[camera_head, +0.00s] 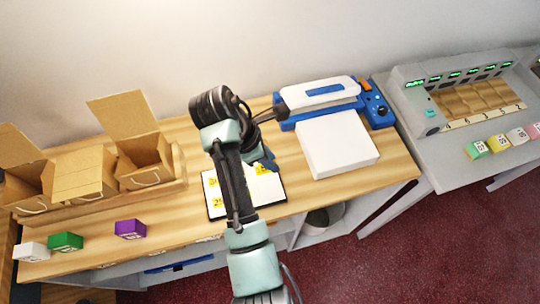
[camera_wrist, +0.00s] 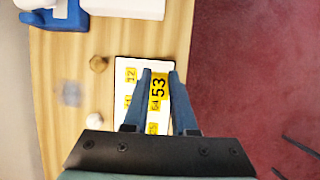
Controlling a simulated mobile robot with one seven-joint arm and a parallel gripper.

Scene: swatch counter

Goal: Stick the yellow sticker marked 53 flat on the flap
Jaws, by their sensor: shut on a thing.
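My gripper (camera_wrist: 159,90) points down at the white sticker sheet (camera_wrist: 143,65), its blue fingers closed on the yellow sticker marked 53 (camera_wrist: 159,88). In the wrist view the sticker is between the fingertips, over the sheet's right part; I cannot tell whether it is clear of the sheet. In the head view my arm covers much of the sheet (camera_head: 217,206), and my gripper (camera_head: 268,163) is partly hidden. Three cardboard boxes stand at left. The right box has a raised flap (camera_head: 122,113), the left box a raised flap (camera_head: 14,150); the middle box (camera_head: 85,183) looks covered on top.
Purple (camera_head: 131,229), green (camera_head: 66,241) and white (camera_head: 32,251) blocks lie along the counter's front left. A blue and white machine (camera_head: 320,95) with a white slab (camera_head: 337,147) stands right of my arm. A grey console (camera_head: 460,95) is far right.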

